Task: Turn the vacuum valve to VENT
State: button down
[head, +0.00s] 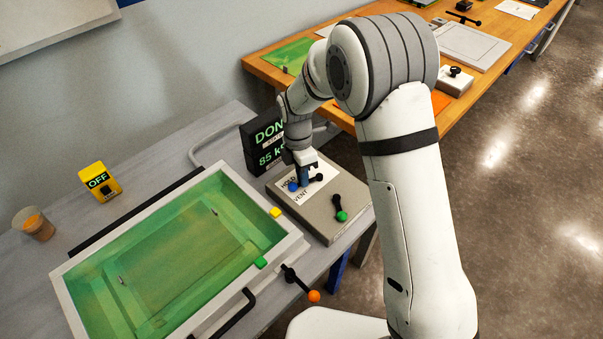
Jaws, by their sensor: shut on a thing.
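The vacuum valve (293,186) has a blue knob on a dark lever, on a white label plate (322,190) atop a grey box (351,226). HOLD and VENT are printed on the plate's left side. The blue knob points left, beside the HOLD print and a little above VENT. My gripper (304,181) reaches down over the plate, shut on the valve's lever between the blue knob and the black hub at its right. The fingers hide most of the lever and part of the plate.
A second lever with a green knob (342,216) stands close by on the same box. A black display (262,146) reading DONE and 85 is behind. The green bath (290,247) with an orange-knobbed lever (314,296) is left. A yellow OFF box (100,180) and cup (36,226) stand farther left.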

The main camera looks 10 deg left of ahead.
jog(key=shift+s+d+n+t, duration=0.15)
jog(key=shift+s+d+n, duration=0.2)
jog(key=shift+n, duration=0.6)
jog(key=shift+s+d+n+t, duration=0.2)
jog(key=shift+s+n, duration=0.1)
jog(key=shift+n, duration=0.65)
jog(key=c, duration=1.5)
grip_release()
jog(key=shift+r, duration=0.1)
jog(key=r, duration=0.5)
jog(key=a+r, duration=0.1)
jog(key=r, duration=0.1)
jog(key=shift+w+a+r+b, duration=0.1)
jog(key=shift+w+r+b, duration=0.05)
jog(key=shift+w+b, duration=0.2)
jog(key=shift+r, duration=0.1)
